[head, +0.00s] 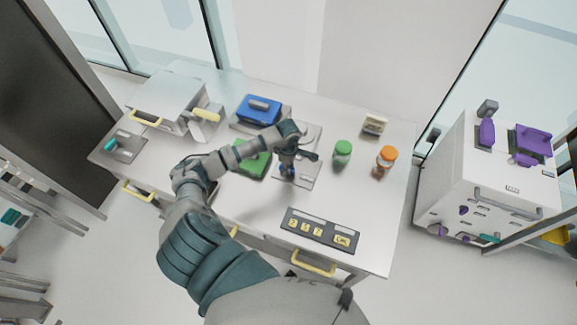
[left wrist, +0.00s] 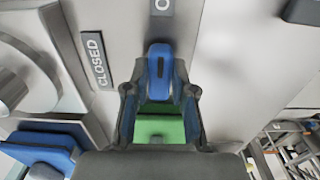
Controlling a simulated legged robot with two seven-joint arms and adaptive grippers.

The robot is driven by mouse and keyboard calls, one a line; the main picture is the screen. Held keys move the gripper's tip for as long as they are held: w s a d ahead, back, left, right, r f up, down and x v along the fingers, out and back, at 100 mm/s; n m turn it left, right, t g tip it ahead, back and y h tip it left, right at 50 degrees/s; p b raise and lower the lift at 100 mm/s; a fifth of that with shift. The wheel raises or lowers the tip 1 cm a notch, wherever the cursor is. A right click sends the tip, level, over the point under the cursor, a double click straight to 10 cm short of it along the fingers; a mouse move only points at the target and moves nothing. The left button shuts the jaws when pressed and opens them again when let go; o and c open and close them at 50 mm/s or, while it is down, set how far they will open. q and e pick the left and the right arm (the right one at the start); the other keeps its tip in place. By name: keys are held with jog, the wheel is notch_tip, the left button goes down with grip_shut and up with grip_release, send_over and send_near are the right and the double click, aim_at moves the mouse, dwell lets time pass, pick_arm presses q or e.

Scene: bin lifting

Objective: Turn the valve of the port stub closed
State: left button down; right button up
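The port stub's grey plate (head: 304,177) lies on the table near its middle, partly hidden by my left gripper (head: 290,162). In the left wrist view the blue valve handle (left wrist: 160,68) points up toward a cut-off label starting with "O" (left wrist: 162,6). A "CLOSED" label (left wrist: 97,60) is to its left. My left gripper (left wrist: 160,95) appears open, with its fingertips on either side of the handle's near part. Gaps show between handle and fingers; contact cannot be made out. My right gripper is not in view.
A green case (head: 254,164) sits left of the plate, and a blue case (head: 258,109) behind it. A green jar (head: 342,153) and an orange jar (head: 386,158) stand to the right.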

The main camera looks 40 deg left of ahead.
pick_arm(q)
jog(key=shift+s+a+f, duration=0.2)
jog(key=shift+a, duration=0.4)
jog(key=shift+n, duration=0.4)
jog(key=shift+f+n+b, duration=0.1)
jog(key=shift+n+b, duration=0.25)
jog(key=shift+n, duration=0.05)
jog(key=n+b, duration=0.1)
jog(key=n, duration=0.5)
jog(key=shift+n+b, duration=0.3)
jog(key=shift+n, duration=0.1)
jog(key=n, duration=0.5)
jog(key=shift+f+n, duration=0.1)
jog(key=shift+n, duration=2.1)
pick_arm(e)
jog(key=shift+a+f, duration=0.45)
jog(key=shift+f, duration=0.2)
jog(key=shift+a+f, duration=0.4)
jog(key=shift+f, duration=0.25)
pick_arm(q)
jog(key=shift+s+b, duration=0.1)
jog(key=shift+b, duration=0.2)
